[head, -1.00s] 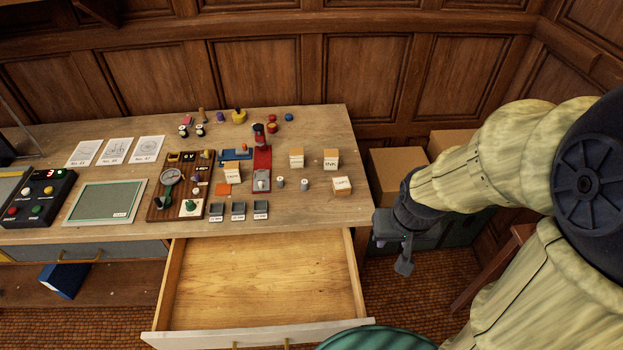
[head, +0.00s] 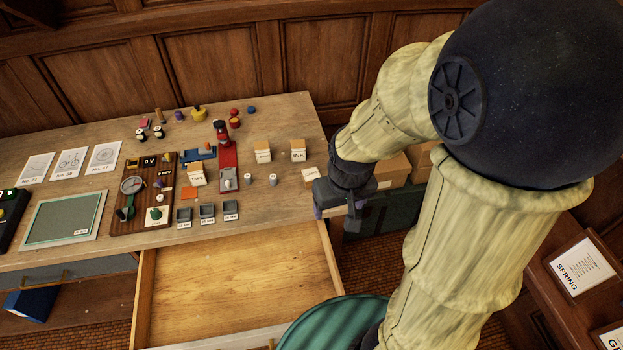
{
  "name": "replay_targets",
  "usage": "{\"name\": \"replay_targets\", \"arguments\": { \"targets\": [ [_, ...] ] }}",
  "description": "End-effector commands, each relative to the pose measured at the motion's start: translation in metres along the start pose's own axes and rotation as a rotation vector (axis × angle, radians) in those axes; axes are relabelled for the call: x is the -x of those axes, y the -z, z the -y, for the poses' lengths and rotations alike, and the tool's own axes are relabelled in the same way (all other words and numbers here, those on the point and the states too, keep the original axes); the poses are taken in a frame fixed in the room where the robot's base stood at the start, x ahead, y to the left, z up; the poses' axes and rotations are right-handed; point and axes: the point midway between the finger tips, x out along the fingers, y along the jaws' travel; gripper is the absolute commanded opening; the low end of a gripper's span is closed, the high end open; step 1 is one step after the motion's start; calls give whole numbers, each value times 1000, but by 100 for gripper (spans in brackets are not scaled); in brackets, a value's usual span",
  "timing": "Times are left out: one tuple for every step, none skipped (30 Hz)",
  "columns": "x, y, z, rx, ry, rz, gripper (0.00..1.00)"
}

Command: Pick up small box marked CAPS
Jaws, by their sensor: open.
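Several small tan boxes with white labels stand on the wooden table: one box (head: 263,150) and another box (head: 298,149) toward the back right, a third box (head: 311,177) near the right edge, and a fourth box (head: 196,173) beside the dark wooden panel. The lettering is too small to tell for certain which one reads CAPS. My gripper (head: 335,211) is open and empty at the table's right edge, just in front of and to the right of the third box.
An open empty drawer (head: 230,285) juts out below the table front. Larger cartons (head: 390,172) stand beyond the table's right end.

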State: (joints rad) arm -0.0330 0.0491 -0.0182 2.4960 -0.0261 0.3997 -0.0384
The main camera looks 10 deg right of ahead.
Motion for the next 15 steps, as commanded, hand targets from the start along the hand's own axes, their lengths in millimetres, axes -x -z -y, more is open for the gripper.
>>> {"name": "replay_targets", "arguments": {
  "targets": [
    [-10,10,3,53,-4,23,73],
    [-15,17,4,87,-9,38,73],
    [-22,26,4,140,-17,63,73],
    [-28,34,4,182,-25,83,73],
    [-34,43,4,229,-34,105,73],
    [-43,54,4,292,-48,138,73],
    [-50,63,5,342,-60,162,73],
    [-57,71,5,390,-72,187,73],
    [-66,82,6,455,-90,221,73],
    [-72,90,6,504,-105,247,73],
    [-79,97,7,551,-120,274,73],
    [-88,108,8,615,-142,309,73],
    [-95,115,10,662,-159,336,73],
    [-102,123,11,709,-178,363,73],
    [-110,133,14,770,-204,401,73]
  ]
}}
